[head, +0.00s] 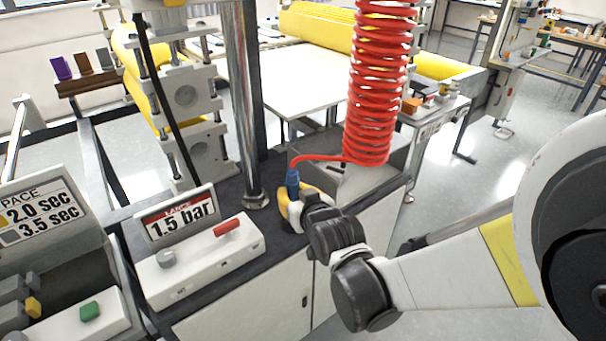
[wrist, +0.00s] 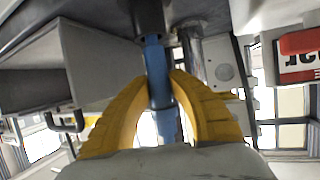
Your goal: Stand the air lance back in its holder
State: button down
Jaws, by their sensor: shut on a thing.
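The air lance (head: 293,181) is blue and stands roughly upright above the dark counter, with the red coiled hose (head: 372,90) joined to its top. My gripper (head: 290,208) is shut on it, its yellow fingers on either side. In the wrist view the blue shaft (wrist: 158,75) runs between the finger pads of my gripper (wrist: 160,88). A dark round part (wrist: 148,17) meets the shaft's far end there. I cannot tell whether this part is the holder or belongs to the lance. The lance's lower end is hidden in the head view.
A chrome post (head: 245,110) stands just left of the lance. A grey open box (head: 375,185) is close on the right. The "LANCE 1.5 bar" sign (head: 178,216) and a white control box (head: 200,262) with a red lever stand at front left.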

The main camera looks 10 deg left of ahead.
jog(key=shift+f, duration=0.15)
jog(key=c, duration=1.2)
grip_release()
jog(key=v, duration=1.2)
jog(key=shift+d, duration=0.15)
jog(key=d+m+g+h, duration=0.1)
jog(key=d+m+h, duration=0.25)
jog(key=d, duration=1.15)
jog(key=s+d+m+g+h, duration=0.1)
jog(key=s+d, duration=0.2)
jog(key=d, duration=0.1)
jog(key=s+d+m+g+h, duration=0.1)
jog(key=s+d, duration=0.3)
jog(key=s+d+m+g+h, duration=0.1)
jog(key=s+d+h, duration=0.1)
jog(key=d, duration=0.3)
jog(key=shift+s+f, duration=0.35)
jog(key=shift+s, duration=0.55)
